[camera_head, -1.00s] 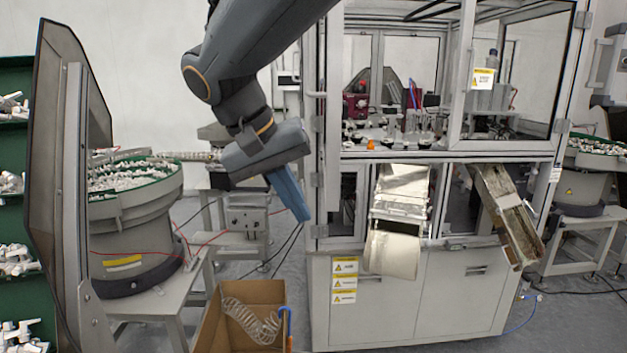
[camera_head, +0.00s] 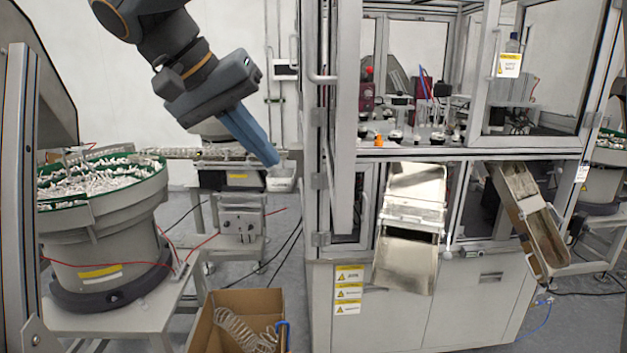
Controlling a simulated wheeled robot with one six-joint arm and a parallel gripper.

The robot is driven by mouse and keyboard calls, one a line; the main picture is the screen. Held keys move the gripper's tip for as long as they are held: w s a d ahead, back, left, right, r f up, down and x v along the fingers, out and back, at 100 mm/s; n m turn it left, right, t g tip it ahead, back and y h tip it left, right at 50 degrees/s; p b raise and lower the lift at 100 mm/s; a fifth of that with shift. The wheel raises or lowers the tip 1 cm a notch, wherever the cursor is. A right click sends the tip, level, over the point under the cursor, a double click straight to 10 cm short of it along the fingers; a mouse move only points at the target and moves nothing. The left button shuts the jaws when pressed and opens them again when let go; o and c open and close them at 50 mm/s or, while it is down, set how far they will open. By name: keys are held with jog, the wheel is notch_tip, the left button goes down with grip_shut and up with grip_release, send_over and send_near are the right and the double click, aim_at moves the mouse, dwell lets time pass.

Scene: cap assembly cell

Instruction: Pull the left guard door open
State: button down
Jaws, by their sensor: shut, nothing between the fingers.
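The left guard door (camera_head: 343,110) is a tall grey-framed panel at the left front of the machine. It stands swung outward and shows nearly edge-on, leaving a clear opening into the cell to its right. Its bar handle (camera_head: 310,50) faces left. My gripper (camera_head: 273,160) has long blue fingers, shut and empty, pointing down and to the right. In the picture it is left of the door and below the handle, apart from both.
A bowl feeder (camera_head: 105,235) with white parts stands at left. An open cardboard box (camera_head: 205,325) with a clear coiled hose is on the floor below. Metal chutes (camera_head: 408,262) jut from the machine front. The right glazed door (camera_head: 545,55) looks closed.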

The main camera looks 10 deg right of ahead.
jog(key=w+d+f+p, duration=0.2)
jog(key=d+f+p, duration=0.2)
jog(key=d+f, duration=0.3)
jog(key=shift+w+d+f+p, duration=0.25)
jog(key=shift+d+f+p, duration=0.05)
jog(key=shift+d, duration=0.75)
